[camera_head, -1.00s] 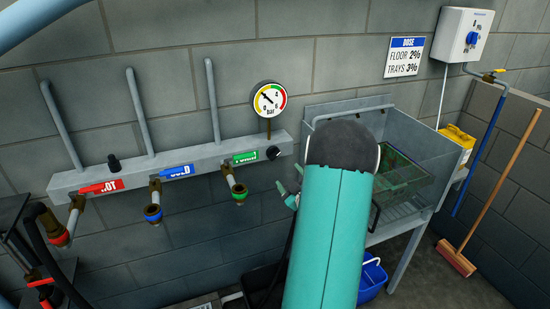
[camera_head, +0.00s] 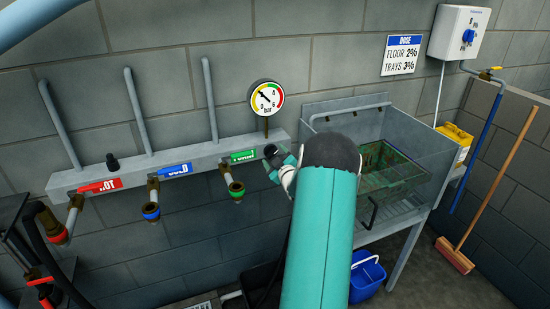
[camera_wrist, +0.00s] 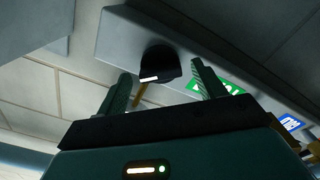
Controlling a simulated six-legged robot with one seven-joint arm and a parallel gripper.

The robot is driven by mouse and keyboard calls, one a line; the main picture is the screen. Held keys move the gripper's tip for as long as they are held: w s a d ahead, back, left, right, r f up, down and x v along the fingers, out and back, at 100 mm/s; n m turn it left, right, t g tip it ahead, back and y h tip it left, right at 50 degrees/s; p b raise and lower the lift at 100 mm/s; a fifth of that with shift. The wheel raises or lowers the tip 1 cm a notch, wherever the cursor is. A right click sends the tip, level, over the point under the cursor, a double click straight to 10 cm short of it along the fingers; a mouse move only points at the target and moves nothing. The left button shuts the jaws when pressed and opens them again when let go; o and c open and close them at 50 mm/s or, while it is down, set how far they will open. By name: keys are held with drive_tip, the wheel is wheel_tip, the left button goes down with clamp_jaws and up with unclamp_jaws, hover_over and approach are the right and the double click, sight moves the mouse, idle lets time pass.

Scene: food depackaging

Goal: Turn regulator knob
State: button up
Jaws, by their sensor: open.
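The regulator knob (camera_wrist: 160,64) is black with a white mark. It sits on the right end of the grey manifold rail (camera_head: 200,158), below the pressure gauge (camera_head: 266,98). In the wrist view the knob stands between the two spread fingers of my gripper (camera_wrist: 163,84), a little beyond their tips, with no contact seen. In the head view my gripper (camera_head: 275,160) is at the knob's front right, and my arm hides part of it. The knob (camera_head: 271,150) is partly covered there. The gauge needle points to the upper left.
Red, blue and green labelled taps hang under the rail, the green one (camera_head: 237,190) nearest my gripper. A metal sink (camera_head: 410,200) stands to the right, with a blue bucket (camera_head: 368,278) below it. A dosing box (camera_head: 460,33) hangs on the wall.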

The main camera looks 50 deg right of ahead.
drive_tip(key=c, duration=1)
drive_tip(key=shift+m, duration=0.4)
drive_tip(key=m, duration=1)
drive_tip(key=shift+m, duration=1.6)
